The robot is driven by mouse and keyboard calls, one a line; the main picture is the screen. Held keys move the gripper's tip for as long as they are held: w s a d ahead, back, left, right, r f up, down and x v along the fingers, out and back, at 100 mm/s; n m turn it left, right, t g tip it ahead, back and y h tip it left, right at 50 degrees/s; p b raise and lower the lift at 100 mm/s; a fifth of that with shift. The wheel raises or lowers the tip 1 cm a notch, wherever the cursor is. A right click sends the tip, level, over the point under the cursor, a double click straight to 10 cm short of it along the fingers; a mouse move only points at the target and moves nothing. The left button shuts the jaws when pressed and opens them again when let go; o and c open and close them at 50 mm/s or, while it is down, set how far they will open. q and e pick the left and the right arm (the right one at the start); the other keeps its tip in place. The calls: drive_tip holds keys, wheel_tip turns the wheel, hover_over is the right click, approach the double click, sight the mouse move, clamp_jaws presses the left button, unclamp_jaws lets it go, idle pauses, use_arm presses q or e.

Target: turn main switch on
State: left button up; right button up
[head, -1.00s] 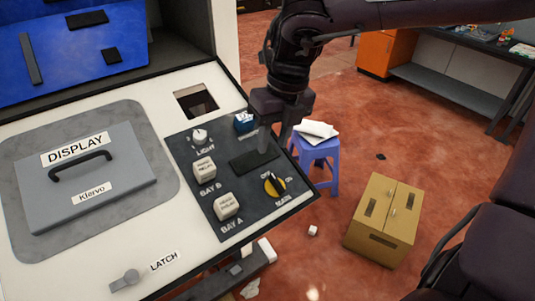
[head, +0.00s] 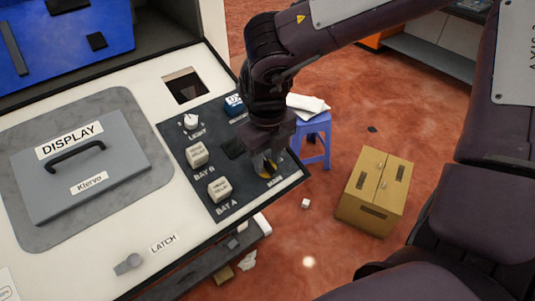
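The main switch (head: 267,172) is a yellow-and-black rotary knob near the right edge of the dark control panel (head: 228,201). Only part of its yellow face shows. My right gripper (head: 265,163) points down over the knob, with its fingertips at or just above it. The gripper body and fingers cover most of the knob and its ON/OFF marks, so its setting is hidden. I cannot tell whether the fingers touch it or how far apart they are. My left gripper is not in view.
On the same panel are the light knob (head: 190,121), the Bay B block (head: 196,155), the Bay A block (head: 219,189) and a blue block (head: 234,105). A grey display lid (head: 80,165) lies left. A blue stool (head: 314,133) and cardboard box (head: 374,192) stand on the floor.

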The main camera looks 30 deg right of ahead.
clamp_jaws()
